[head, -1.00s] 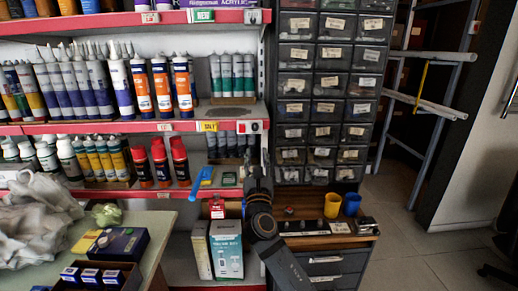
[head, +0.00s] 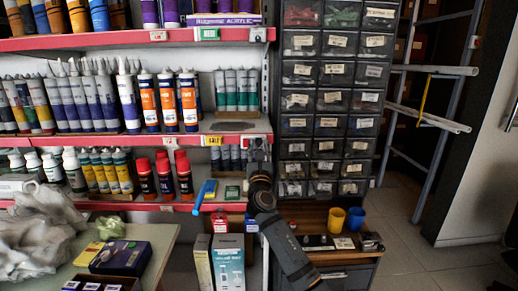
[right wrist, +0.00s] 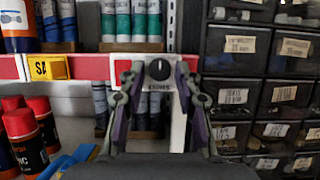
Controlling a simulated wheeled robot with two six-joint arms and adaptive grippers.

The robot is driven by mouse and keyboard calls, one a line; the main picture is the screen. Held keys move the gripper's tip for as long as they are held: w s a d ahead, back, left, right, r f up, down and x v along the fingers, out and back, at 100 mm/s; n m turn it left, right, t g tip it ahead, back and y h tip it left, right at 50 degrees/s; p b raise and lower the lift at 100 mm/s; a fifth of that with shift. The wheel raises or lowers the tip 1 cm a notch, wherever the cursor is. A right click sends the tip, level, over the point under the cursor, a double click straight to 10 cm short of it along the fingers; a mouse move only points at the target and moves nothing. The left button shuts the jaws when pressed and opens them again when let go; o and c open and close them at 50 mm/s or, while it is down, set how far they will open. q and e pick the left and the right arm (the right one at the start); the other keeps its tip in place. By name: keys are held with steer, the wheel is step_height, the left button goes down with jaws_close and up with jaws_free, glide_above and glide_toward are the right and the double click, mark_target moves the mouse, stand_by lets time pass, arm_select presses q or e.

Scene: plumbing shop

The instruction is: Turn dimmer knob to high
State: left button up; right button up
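The dimmer is a white plate with a round black knob (right wrist: 160,69) bearing a white pointer mark, in the right wrist view. The mark points roughly straight up, and small dark lettering sits below the knob. The plate is at the right end of the red shelf edge. My right gripper (right wrist: 158,76) is open, with one finger on each side of the knob. Whether the fingers touch it, I cannot tell. In the head view my right gripper (head: 258,155) is in front of the plate and mostly hides it. My left gripper is not in view.
Shelves of tubes and bottles stand to the left, with a yellow tag (right wrist: 54,67) on the same red edge. A dark drawer cabinet (head: 332,100) is close on the right. A yellow cup (head: 336,217) and blue cup (head: 355,218) stand on the wooden top below.

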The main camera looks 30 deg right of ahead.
jaws_close()
